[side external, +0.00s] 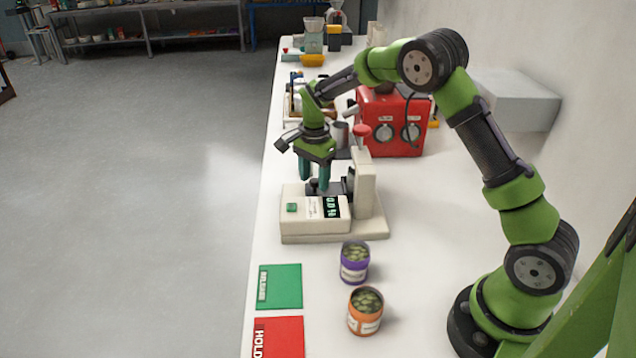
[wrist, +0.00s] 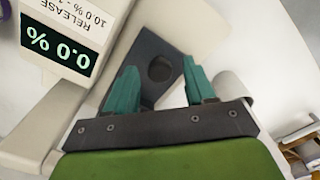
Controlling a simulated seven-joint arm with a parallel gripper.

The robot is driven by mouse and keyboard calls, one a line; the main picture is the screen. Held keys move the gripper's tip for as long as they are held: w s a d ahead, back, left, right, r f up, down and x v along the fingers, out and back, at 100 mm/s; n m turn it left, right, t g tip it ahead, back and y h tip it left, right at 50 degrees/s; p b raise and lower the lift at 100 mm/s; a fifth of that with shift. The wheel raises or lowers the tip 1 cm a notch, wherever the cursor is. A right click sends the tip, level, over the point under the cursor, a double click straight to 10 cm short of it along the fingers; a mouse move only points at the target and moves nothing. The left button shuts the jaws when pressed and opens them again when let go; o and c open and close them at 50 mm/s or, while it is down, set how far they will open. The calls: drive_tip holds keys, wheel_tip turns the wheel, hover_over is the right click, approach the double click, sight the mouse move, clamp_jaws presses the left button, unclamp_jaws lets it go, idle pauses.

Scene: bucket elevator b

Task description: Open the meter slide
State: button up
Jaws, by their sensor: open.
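The meter (side external: 317,222) is a cream bench device with a green button, a dark display and an upright column (side external: 365,185) topped by a red knob (side external: 361,131). In the wrist view its display (wrist: 55,47) reads 0.0 %. A dark plate with a round hole (wrist: 150,45) sits beside the cream body; I take it as the meter slide, though its position is hard to judge. My gripper (side external: 315,179) points down over the meter, its teal fingers apart and empty. In the wrist view the fingers (wrist: 159,72) stand on either side of the dark plate; contact cannot be told.
A purple can (side external: 355,262) and an orange can (side external: 365,311), both with green contents, stand in front of the meter. A green card (side external: 280,287) and a red HOLD card (side external: 279,338) lie at the left edge. A red box with dials (side external: 391,122) stands behind.

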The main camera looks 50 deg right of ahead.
clamp_jaws()
idle(0.3)
drive_tip(key=w+a, duration=0.6)
drive_tip(key=shift+w+a, duration=0.35)
drive_tip(key=shift+a, duration=0.05)
unclamp_jaws()
